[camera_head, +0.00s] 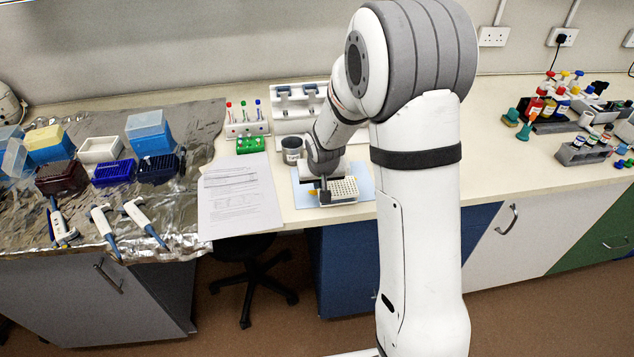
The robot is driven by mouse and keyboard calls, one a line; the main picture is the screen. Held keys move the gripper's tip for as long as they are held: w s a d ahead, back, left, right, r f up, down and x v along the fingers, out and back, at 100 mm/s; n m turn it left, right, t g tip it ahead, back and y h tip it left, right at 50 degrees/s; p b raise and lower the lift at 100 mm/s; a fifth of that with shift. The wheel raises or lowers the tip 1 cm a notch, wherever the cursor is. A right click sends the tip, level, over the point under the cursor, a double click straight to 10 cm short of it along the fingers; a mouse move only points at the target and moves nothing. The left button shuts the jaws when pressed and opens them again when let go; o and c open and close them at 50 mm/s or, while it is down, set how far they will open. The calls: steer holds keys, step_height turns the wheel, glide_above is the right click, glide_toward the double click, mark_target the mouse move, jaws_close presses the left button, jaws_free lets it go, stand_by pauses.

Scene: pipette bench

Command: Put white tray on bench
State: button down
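A white tray with rows of small holes (346,187) is at the front of the bench (400,203), over a pale blue mat (309,197). My gripper (325,196) is at the tray's left end, pointing down. My wrist hides part of the tray's back and left. The fingers are small and dark here, so I cannot tell whether they are closed on the tray. I also cannot tell whether the tray rests on the mat or is slightly above it.
Printed papers (240,197) lie left of the mat. A grey metal cup (292,150), a green rack (250,145) and a tube rack (246,128) stand behind. Pipettes (104,226) and tip boxes (150,133) cover the foil at left.

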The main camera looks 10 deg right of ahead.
steer(key=shift+f, duration=0.2)
steer(key=shift+f, duration=0.2)
steer(key=c, duration=1.7)
jaws_free()
steer(key=shift+r, duration=0.1)
